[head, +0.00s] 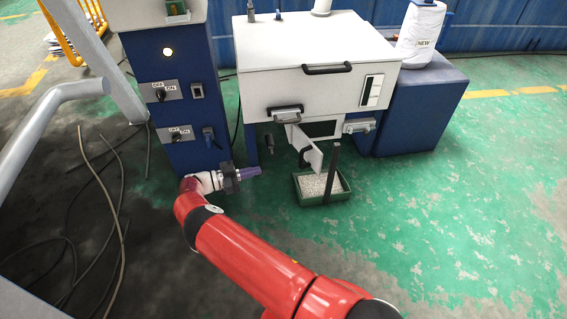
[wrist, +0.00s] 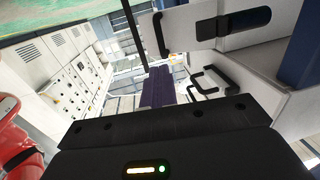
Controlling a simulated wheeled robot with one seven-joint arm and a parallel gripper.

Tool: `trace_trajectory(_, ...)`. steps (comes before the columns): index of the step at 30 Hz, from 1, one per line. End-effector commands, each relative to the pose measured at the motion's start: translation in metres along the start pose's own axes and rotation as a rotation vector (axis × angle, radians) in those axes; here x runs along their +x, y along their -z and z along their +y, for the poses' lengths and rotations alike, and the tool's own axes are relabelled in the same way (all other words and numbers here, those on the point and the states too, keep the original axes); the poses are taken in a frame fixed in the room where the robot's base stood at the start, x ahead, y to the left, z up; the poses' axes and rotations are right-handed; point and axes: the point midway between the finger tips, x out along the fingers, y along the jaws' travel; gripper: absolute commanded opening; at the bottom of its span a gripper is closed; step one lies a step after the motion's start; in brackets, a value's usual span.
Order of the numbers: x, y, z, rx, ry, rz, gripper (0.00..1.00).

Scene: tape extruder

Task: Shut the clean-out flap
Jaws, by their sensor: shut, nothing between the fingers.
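The clean-out flap (head: 309,148) is a white panel with a black handle, standing swung open below the front of the white machine, beside a dark opening (head: 320,129). In the wrist view a white panel with a black handle (wrist: 190,32) at the top looks like the flap. My gripper (head: 250,172) is shut and empty, low to the left of the flap, with a gap between them. Its purple fingers show together in the wrist view (wrist: 158,87).
A green tray of pale pellets (head: 312,187) lies on the floor under the flap, with a dark upright bar (head: 333,165) beside the flap. A blue switch cabinet (head: 178,115) stands left of the machine. Cables (head: 115,190) lie on the left floor. The green floor at right is clear.

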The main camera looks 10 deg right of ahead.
Motion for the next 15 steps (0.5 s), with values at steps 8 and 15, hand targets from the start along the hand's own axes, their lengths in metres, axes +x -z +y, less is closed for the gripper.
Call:
trace_trajectory(8, 0.041, 0.003, 0.001, 0.001, -0.005, 0.002, 0.00)
trace_trajectory(15, 0.093, 0.002, 0.001, 0.001, -0.005, 0.002, 0.00)
